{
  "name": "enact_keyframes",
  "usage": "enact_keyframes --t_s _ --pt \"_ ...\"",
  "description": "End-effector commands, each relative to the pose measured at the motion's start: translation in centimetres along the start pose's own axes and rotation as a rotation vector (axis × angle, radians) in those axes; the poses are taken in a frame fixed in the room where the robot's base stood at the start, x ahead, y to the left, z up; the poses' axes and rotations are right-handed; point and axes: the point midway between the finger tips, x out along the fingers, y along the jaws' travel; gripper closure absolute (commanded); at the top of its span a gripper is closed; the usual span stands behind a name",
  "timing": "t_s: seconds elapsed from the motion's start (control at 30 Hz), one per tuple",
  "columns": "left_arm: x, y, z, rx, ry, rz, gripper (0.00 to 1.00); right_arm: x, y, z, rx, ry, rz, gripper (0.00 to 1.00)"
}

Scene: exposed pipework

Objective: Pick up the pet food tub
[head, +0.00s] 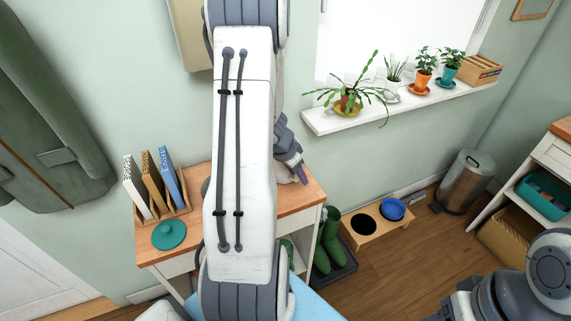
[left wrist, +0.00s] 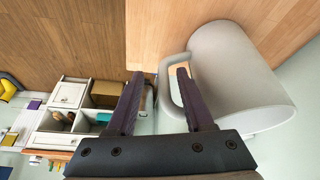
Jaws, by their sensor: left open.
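A pale grey tub with a loop handle (left wrist: 240,80), which looks like the pet food tub, fills the right of the left wrist view. My left gripper (left wrist: 159,76) is open at its handle side. The handle's outer bar shows between the two dark fingers, and the right finger overlaps the handle's opening; I cannot tell whether they touch. In the head view my left gripper (head: 290,160) is over the right part of the wooden-topped table (head: 300,192). My arm hides most of what stands there. My right gripper is out of view.
On the table's left stand a rack of books (head: 160,192) and a teal round thing (head: 169,235). A windowsill (head: 400,108) with several potted plants is above right. On the floor are green boots (head: 331,240), a bowl stand (head: 378,225) and a bin (head: 467,182).

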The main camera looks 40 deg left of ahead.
Motion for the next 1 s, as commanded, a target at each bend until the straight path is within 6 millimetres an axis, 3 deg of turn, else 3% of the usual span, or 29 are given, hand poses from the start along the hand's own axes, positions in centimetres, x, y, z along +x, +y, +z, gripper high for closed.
enact_keyframes --t_s 0.23,0.57,0.6,0.7,0.73,1.0 --pt "3.6 -0.2 -0.1 0.002 -0.003 0.004 0.48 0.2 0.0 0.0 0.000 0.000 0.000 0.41" --pt "4.2 -0.3 -0.1 0.002 -0.001 0.001 0.48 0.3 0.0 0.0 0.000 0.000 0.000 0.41" --pt "4.2 -0.3 -0.1 0.002 -0.001 0.002 0.55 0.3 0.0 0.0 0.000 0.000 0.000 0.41" --pt "4.2 -0.3 -0.1 0.002 -0.001 0.002 0.94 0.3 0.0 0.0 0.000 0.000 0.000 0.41" --pt "4.2 -0.3 -0.1 0.002 -0.001 0.002 1.00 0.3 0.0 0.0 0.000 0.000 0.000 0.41" --pt "4.2 -0.3 -0.1 0.002 0.000 0.002 1.00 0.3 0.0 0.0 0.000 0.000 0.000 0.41"
